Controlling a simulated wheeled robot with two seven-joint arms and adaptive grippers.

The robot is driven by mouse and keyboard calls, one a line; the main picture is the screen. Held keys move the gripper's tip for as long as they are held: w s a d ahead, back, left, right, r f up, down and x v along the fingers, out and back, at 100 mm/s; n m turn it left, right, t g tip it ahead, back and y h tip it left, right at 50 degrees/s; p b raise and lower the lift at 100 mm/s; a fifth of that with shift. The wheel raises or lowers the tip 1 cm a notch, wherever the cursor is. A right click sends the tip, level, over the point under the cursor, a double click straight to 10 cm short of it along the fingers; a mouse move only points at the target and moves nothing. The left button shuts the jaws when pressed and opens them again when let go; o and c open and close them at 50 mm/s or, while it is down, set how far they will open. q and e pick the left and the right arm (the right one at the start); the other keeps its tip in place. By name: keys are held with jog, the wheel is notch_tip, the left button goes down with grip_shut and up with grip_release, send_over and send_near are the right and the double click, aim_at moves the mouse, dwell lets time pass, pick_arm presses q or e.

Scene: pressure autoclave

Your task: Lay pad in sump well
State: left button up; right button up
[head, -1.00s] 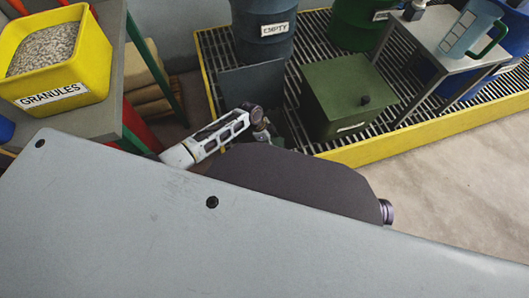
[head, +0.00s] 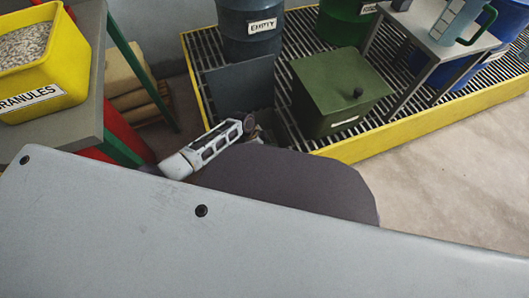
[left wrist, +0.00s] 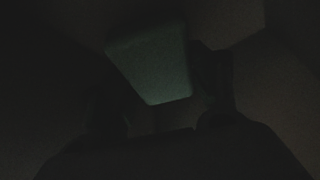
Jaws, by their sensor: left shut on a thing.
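The pad (left wrist: 152,60) shows in the left wrist view as a dim greenish block between my two dark fingers. My left gripper (left wrist: 160,118) is shut on it. In the head view the end of my left arm (head: 250,128) reaches down at the sump well (head: 277,124), a dark opening in the grating. My fingers and the pad are hidden there behind my own arm. A dark grey plate (head: 240,88) stands tilted up behind the well. The wrist view is too dark to tell whether the pad touches the bottom. My right gripper is not in view.
A green box with a knob (head: 340,92) stands just right of the well on the yellow-edged grating (head: 420,121). A blue drum marked EMPTY (head: 250,30) stands behind. A small table (head: 440,45) holds a jug. A yellow granules bin (head: 45,70) sits on a shelf at left.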

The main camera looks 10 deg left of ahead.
pick_arm(q)
jog(key=shift+f, duration=0.1)
jog(key=shift+f+b, duration=0.6)
jog(key=shift+f, duration=0.35)
jog(key=shift+f+b, duration=0.4)
jog(key=shift+f, duration=0.4)
jog(key=shift+f, duration=0.15)
jog(key=o, duration=0.8)
